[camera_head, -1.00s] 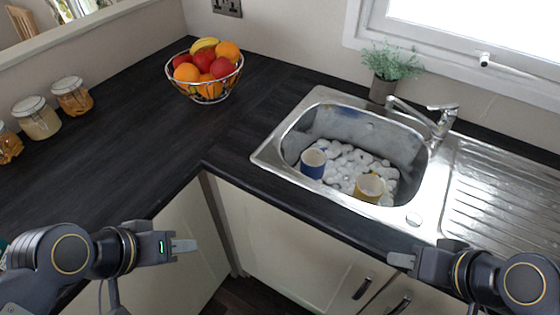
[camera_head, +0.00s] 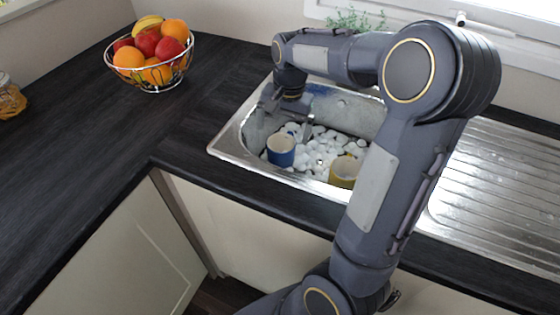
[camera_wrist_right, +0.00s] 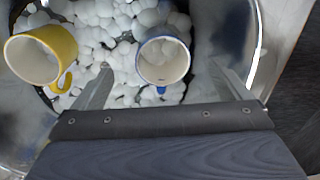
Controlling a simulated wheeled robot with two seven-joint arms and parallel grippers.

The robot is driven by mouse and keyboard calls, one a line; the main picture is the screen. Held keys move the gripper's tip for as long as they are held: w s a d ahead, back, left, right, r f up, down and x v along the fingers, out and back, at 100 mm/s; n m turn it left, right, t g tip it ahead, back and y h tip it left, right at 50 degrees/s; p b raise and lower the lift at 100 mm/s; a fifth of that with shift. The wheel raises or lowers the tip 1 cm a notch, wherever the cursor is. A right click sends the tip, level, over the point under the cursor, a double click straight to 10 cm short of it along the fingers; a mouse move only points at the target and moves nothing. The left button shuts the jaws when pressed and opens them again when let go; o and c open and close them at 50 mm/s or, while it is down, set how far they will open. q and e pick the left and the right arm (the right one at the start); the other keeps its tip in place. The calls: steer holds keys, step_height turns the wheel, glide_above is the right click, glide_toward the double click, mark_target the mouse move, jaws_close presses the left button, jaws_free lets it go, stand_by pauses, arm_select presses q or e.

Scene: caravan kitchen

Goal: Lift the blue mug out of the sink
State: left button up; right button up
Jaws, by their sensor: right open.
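The blue mug (camera_head: 281,152) stands in the sink (camera_head: 228,150) among white foam-like lumps, its pale open top facing up. In the right wrist view the blue mug (camera_wrist_right: 163,62) shows its blue rim and a small handle on the near side. My right gripper (camera_head: 284,125) is over the sink, just behind and above the mug. It is open and empty. In the wrist view its two fingers lie on either side of the mug, with gaps; whether they reach down to its height I cannot tell. My left gripper is out of view.
A yellow mug (camera_head: 344,173) is in the sink to the right of the blue one, partly hidden by my right arm. White lumps (camera_wrist_right: 100,38) surround both mugs. The arm hides the tap.

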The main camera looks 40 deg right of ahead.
mark_target(282, 148)
steer(key=shift+m+g+h, duration=0.4)
steer(key=shift+m, duration=0.2)
steer(key=f, duration=0.3)
steer(key=w+f, duration=0.1)
steer(key=f, duration=0.2)
steer(key=d+f+b, duration=0.1)
steer(key=f, duration=0.3)
steer(key=shift+w+f, duration=0.1)
steer(key=shift+w, duration=0.3)
steer(key=c, duration=1.3)
step_height(282, 148, up, 10)
steer(key=p, duration=0.1)
